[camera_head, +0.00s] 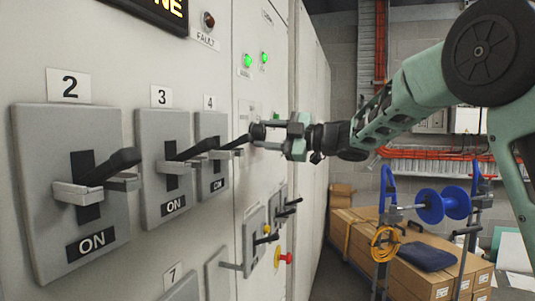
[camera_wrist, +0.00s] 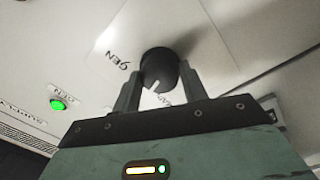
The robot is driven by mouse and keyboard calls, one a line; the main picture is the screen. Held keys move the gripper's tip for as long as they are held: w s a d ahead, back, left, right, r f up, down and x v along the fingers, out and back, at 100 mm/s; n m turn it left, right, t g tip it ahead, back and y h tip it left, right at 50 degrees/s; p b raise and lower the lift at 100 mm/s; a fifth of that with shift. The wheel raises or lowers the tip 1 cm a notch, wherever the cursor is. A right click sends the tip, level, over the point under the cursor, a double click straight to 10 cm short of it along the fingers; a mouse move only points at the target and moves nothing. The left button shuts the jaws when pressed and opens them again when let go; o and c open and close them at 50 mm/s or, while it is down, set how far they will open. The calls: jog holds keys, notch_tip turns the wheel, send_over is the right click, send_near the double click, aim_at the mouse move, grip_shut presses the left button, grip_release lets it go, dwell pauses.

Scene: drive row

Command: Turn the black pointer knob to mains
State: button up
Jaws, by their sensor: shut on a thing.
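The black pointer knob (camera_wrist: 158,66) sits on a white plate on the cabinet face in the wrist view. Its white pointer line is turned toward the lower edge of that picture. In the head view the fingers largely hide the knob.
Large switches marked ON, such as switch 2 (camera_head: 88,227), stick out with black handles at left. A red and yellow knob (camera_head: 281,257) sits lower. A green lamp (camera_wrist: 58,104) is lit near the knob. Boxes (camera_head: 420,268) and a blue reel (camera_head: 430,206) stand at right.

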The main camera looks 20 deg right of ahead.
jog(key=n+b, duration=0.4)
jog(key=b, duration=0.1)
jog(key=shift+f+n+g, duration=0.3)
jog(key=shift+r+n+y+b, duration=0.2)
jog(key=shift+n+y+b, duration=0.1)
jog(key=shift+n+b, duration=1.1)
jog(key=o, duration=1)
jog(key=shift+c, duration=0.2)
jog(key=shift+r, duration=0.1)
jog(key=shift+d, duration=0.1)
jog(key=b+v, duration=0.2)
jog(key=v, duration=1.5)
jog(key=shift+d, duration=0.15)
jog(key=shift+s+r, duration=0.1)
